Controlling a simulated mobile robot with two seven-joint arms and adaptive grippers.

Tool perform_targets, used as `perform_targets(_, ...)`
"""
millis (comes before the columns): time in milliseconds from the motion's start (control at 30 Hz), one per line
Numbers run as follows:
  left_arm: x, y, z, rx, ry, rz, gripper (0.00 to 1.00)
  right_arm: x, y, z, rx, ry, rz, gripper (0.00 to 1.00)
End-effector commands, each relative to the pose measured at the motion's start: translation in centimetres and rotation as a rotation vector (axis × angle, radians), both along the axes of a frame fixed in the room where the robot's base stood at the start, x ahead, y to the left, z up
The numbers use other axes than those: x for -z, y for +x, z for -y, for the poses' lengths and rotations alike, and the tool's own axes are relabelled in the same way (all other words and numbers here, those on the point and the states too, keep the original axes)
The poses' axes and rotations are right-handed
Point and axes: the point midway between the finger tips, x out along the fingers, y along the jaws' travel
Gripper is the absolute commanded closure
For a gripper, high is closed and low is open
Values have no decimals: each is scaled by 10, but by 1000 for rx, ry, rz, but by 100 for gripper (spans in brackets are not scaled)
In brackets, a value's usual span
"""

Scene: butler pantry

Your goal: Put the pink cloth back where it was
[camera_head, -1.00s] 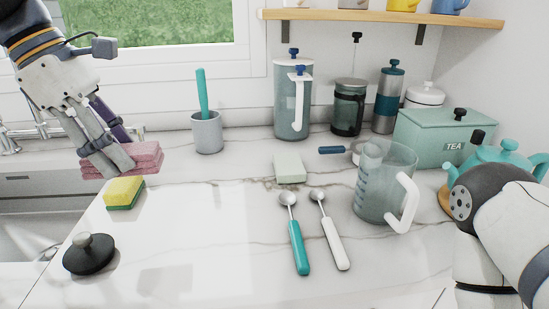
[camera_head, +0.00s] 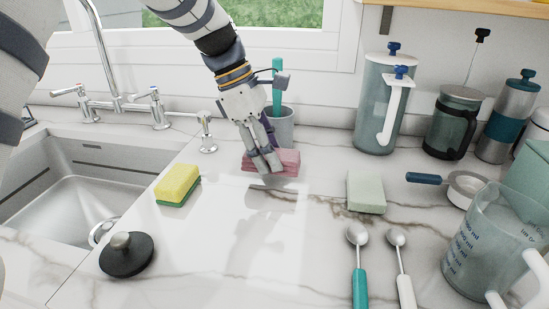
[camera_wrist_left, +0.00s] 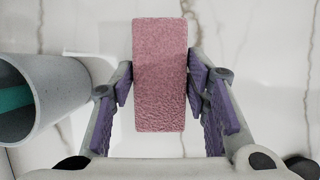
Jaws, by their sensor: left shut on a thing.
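The pink cloth (camera_head: 287,160) is a folded, thick block in front of the grey cup on the marble counter. My left gripper (camera_head: 266,163) is shut on it, with fingers pointing down. A reflection lies apart below the cloth, so it seems to be a little above the counter. In the left wrist view the cloth (camera_wrist_left: 160,75) lies lengthwise between the purple-padded fingers of my left gripper (camera_wrist_left: 160,84). My right gripper is not in view.
The grey cup (camera_head: 281,128) with a teal handle stands close behind the cloth. A yellow-green sponge (camera_head: 178,184), black lid (camera_head: 127,254) and sink (camera_head: 85,195) are left. A pale green block (camera_head: 366,192) and two spoons (camera_head: 359,260) are right. Counter in front is clear.

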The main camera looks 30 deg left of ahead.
Motion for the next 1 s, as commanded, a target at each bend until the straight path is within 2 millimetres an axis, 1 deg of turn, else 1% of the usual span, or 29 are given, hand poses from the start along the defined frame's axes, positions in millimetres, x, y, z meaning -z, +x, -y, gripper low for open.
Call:
perform_targets(33,11,2,0,-1,-1,-5,88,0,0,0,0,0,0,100)
perform_targets(100,25,6,1,-3,-1,-5,88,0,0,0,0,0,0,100)
perform_targets(133,29,7,1,-3,-2,-3,88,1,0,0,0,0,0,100)
perform_targets(467,34,8,1,-4,0,-1,88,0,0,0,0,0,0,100)
perform_targets(500,33,8,1,-4,0,-1,48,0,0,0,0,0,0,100)
perform_targets(533,33,8,1,-3,0,-1,42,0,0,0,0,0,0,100)
perform_targets(567,33,8,1,-3,0,-1,37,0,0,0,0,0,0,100)
perform_targets(867,31,8,1,-3,0,0,37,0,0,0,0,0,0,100)
perform_targets(933,25,8,-1,-3,0,2,37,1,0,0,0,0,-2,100)
perform_targets(1000,12,7,-7,-3,1,3,37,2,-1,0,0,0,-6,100)
